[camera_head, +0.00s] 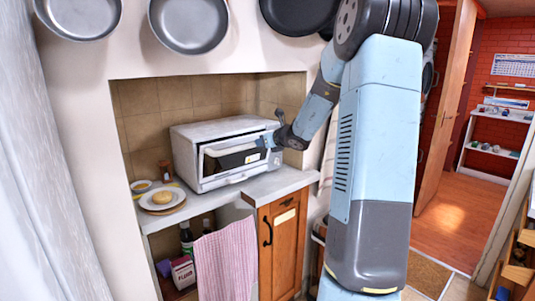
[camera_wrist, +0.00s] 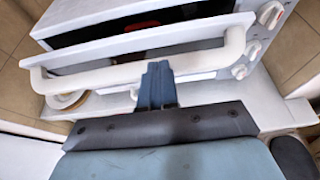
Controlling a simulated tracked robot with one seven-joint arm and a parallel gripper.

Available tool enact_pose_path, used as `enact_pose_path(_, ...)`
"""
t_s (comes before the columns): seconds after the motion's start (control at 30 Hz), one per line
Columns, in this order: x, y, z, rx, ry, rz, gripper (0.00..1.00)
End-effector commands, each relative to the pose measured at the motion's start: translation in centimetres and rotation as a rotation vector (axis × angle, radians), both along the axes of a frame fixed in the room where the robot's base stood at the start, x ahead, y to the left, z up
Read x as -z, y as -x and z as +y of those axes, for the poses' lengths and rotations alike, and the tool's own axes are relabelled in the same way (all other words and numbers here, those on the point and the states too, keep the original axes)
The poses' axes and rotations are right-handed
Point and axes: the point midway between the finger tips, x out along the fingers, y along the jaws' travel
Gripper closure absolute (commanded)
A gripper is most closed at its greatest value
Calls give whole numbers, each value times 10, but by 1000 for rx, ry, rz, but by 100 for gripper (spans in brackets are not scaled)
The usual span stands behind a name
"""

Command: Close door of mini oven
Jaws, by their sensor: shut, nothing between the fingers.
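The white mini oven (camera_head: 215,133) stands in the tiled niche on the counter. Its door (camera_wrist: 130,57) is partly open: in the wrist view a dark gap shows between the oven body (camera_wrist: 110,10) and the door's top edge. The white bar handle (camera_wrist: 90,77) runs across the door's outer side. My gripper (camera_wrist: 158,72) is shut and empty, its fingertips at the middle of the handle; I cannot tell whether they touch it. In the head view my gripper (camera_head: 265,142) is at the right front of the oven.
A plate with a bun (camera_head: 163,197) and a small jar (camera_head: 165,172) stand left of the oven. A pink towel (camera_head: 226,258) hangs below the counter (camera_head: 265,187), beside a wooden cabinet door (camera_head: 285,245). Pans (camera_head: 188,22) hang above. Control knobs (camera_wrist: 254,48) line the oven's right side.

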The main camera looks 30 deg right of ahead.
Motion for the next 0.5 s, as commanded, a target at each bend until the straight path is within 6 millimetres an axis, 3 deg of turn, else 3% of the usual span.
enact_pose_path(0.2, -17, -25, 7, -3, 2, -1, 100)
enact_pose_path(0.5, -26, -44, 11, -1, 0, -1, 100)
